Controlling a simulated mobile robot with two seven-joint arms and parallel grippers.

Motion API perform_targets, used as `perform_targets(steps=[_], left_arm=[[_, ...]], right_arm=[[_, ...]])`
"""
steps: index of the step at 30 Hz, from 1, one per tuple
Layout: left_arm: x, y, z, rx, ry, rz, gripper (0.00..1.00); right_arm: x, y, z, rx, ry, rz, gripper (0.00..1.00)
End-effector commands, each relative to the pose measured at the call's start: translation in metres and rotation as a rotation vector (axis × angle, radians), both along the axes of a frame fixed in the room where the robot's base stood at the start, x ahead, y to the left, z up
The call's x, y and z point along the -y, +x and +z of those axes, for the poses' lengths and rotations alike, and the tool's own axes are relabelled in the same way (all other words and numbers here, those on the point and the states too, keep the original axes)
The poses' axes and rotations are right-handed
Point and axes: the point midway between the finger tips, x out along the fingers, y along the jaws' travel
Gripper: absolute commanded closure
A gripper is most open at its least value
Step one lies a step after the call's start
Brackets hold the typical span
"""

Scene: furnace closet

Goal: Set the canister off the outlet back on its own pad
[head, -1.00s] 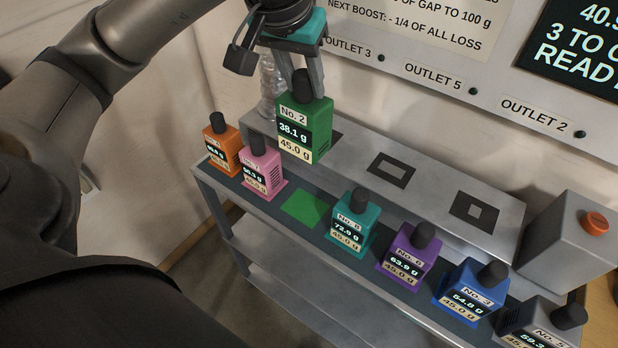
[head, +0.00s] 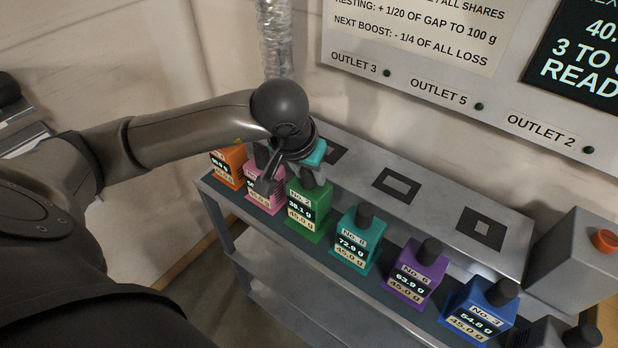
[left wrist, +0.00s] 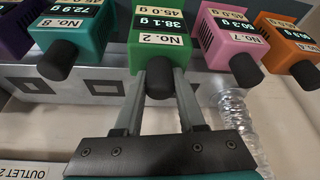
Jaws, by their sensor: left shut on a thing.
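The green canister No. 2 (head: 308,212), reading 38.1 g, is upright in the front row between the pink and teal canisters. It stands over the place of the green pad, which it hides. I cannot tell whether its base touches the pad. My left gripper (head: 311,178) is above it, shut on its black knob. In the left wrist view the two fingers (left wrist: 160,88) flank the knob, and the green body (left wrist: 160,50) lies beyond them. My right gripper is not in view.
Close neighbours are the pink canister (head: 262,192) and teal canister No. 8 (head: 354,240). Orange (head: 228,168), purple (head: 412,275) and blue (head: 476,312) canisters share the row. Behind, the raised ledge has bare outlet squares (head: 397,186) (head: 480,228). A grey box with an orange button (head: 605,240) stands right.

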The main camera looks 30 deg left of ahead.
Motion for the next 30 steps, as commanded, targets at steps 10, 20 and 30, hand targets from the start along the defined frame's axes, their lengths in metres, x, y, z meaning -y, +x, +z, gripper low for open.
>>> perform_targets(steps=[10,20,30], left_arm=[[0.0,0.0,-0.018,0.003,-0.001,0.0,1.0],[0.0,0.0,-0.021,0.0,0.001,0.0,0.44],[0.0,0.0,-0.021,0.0,0.0,0.0,0.31]], right_arm=[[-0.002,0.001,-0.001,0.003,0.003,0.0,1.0],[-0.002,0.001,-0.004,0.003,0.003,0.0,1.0],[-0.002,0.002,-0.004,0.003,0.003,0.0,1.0]])
